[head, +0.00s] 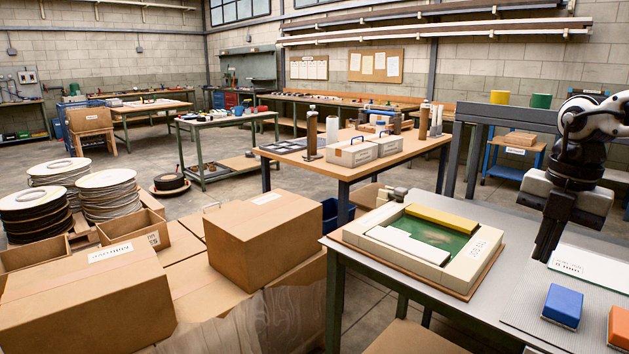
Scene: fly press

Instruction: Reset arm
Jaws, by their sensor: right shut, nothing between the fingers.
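My right arm comes in from the right edge. My right gripper (546,246) points down over the grey workbench, with its fingers together and nothing held between them. It is just right of a cream tray-like fixture (372,238) with a green inside, a yellow bar (442,219) and a white bar (403,246). I cannot tell whether the fingertips touch the white sheet behind and beside them. No fly press can be made out in this view. My left gripper is not in view.
A blue block (563,305) and an orange block (619,328) lie on the bench's right front. Cardboard boxes (268,238) fill the left foreground. A wooden table (395,152) with grey boxes stands behind the bench. Disc stacks (108,197) stand far left.

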